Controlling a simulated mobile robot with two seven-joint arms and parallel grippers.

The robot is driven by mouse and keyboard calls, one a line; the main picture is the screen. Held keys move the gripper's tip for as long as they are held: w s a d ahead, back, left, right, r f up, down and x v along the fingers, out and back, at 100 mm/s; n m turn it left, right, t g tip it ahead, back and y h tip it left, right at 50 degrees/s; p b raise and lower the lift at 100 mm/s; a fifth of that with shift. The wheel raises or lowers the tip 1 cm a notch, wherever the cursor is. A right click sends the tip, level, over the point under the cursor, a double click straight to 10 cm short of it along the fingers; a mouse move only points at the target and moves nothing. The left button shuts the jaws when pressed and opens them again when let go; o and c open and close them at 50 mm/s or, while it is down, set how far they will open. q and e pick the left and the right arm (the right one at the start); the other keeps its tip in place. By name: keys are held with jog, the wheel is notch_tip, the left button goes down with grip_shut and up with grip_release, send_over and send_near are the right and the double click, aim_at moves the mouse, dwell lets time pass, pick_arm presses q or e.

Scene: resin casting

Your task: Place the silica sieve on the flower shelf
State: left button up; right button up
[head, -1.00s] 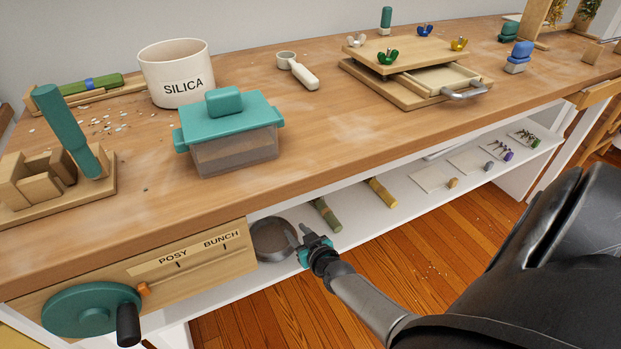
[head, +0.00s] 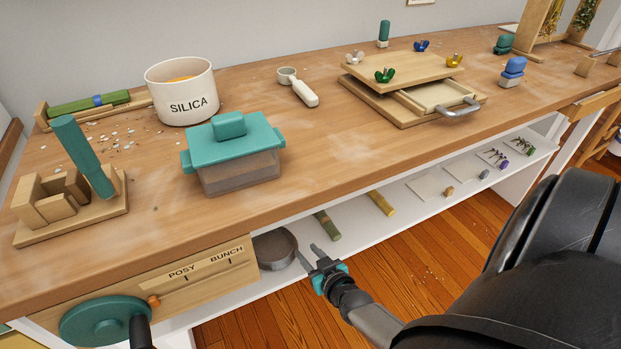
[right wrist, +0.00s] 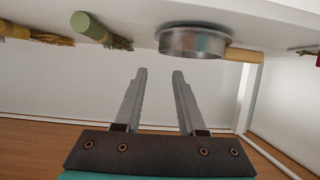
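The silica sieve, a round grey metal pan (head: 275,249), sits on the white shelf (head: 352,222) under the bench, at the shelf's left end. In the right wrist view the sieve (right wrist: 194,43) shows a short wooden handle (right wrist: 244,55). My right gripper (head: 308,257) is just right of the sieve in the head view. In the right wrist view its two fingers (right wrist: 157,75) are apart with nothing between them, and the sieve lies beyond the fingertips. My left gripper is not in view.
Flower bundles (head: 380,203) and small cards lie along the shelf to the right. The bench edge overhangs the shelf. A posy/bunch panel (head: 205,275) with a green crank wheel (head: 105,320) stands left of the sieve. A silica pot (head: 181,92) and a teal-lidded box (head: 237,165) are on the bench.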

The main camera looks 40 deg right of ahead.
jog(key=s+a+r+n+g+y, duration=0.2)
jog(key=a, duration=0.5)
jog(key=s+a+r+n+g+y, duration=0.2)
jog(key=a+y, duration=0.1)
jog(key=a, duration=0.4)
jog(key=s+a+r+g+h, duration=0.1)
jog(key=s+a+r+g, duration=0.1)
jog(key=s+r+g, duration=0.2)
jog(key=s+r, duration=0.3)
jog(key=s, duration=0.3)
jog(key=shift+s+g+h, duration=0.2)
jog(key=shift+g+h, duration=0.1)
jog(key=shift+h, duration=0.1)
jog(key=shift+r, duration=0.1)
